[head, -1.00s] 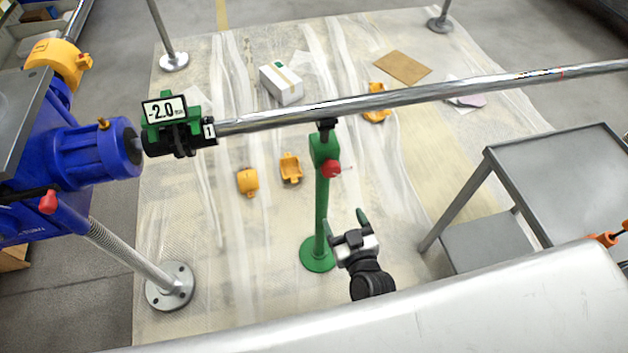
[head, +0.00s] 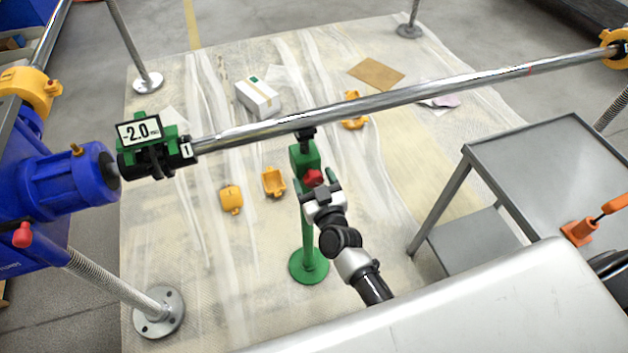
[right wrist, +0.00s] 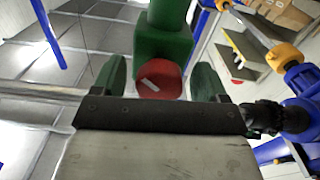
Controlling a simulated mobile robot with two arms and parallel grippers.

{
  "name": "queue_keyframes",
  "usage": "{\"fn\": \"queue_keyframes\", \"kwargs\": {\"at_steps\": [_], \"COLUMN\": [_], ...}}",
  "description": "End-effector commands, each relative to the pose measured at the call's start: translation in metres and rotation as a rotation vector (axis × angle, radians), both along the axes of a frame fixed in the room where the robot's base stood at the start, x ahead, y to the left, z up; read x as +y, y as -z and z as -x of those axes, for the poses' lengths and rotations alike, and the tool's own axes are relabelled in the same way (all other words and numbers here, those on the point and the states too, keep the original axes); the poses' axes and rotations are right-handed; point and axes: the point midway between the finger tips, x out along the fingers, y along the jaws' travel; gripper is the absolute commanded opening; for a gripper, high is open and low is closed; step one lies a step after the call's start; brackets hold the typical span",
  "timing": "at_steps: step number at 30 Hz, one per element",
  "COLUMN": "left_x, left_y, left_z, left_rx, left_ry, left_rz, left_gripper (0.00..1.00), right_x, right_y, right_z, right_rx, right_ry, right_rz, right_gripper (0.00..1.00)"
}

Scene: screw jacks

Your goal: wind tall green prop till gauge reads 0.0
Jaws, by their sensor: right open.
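The tall green prop (head: 308,225) stands upright on its round foot under the long steel bar (head: 380,100). Its red knob (head: 314,177) sits on the green block near its top. The gauge (head: 139,131) at the bar's left end reads -2.0. My right gripper (head: 319,188) is in front of the prop's block. In the right wrist view, the open fingers (right wrist: 161,78) stand on either side of the red knob (right wrist: 160,81), with gaps visible between fingers and knob. My left gripper is out of view.
A blue machine (head: 60,170) stands at the left, with a threaded leg on a round foot. A grey metal table (head: 545,150) stands at the right with an orange tool (head: 580,232). Yellow clamp parts (head: 232,198) and a white box (head: 258,97) lie on the floor sheet.

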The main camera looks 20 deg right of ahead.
Motion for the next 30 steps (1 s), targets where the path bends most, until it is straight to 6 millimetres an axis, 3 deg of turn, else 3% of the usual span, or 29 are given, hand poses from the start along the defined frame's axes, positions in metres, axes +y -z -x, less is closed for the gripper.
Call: {"fn": "queue_keyframes", "kwargs": {"at_steps": [7,17,30], "left_x": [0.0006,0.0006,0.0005], "left_y": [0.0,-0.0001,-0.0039], "left_z": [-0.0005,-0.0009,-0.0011], "left_rx": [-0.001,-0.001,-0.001], "left_ry": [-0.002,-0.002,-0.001], "left_rz": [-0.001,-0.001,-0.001], "left_gripper": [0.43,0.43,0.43], "right_x": [0.0,0.0001,0.0009], "right_y": [-0.0001,0.0,-0.0005], "right_z": [-0.0008,-0.0005,-0.0005], "right_rx": [0.0,0.0,0.005], "right_ry": [0.0,0.0,-0.001], "right_rz": [0.0,0.0,-0.113], "right_gripper": [0.74,0.25,0.25]}}
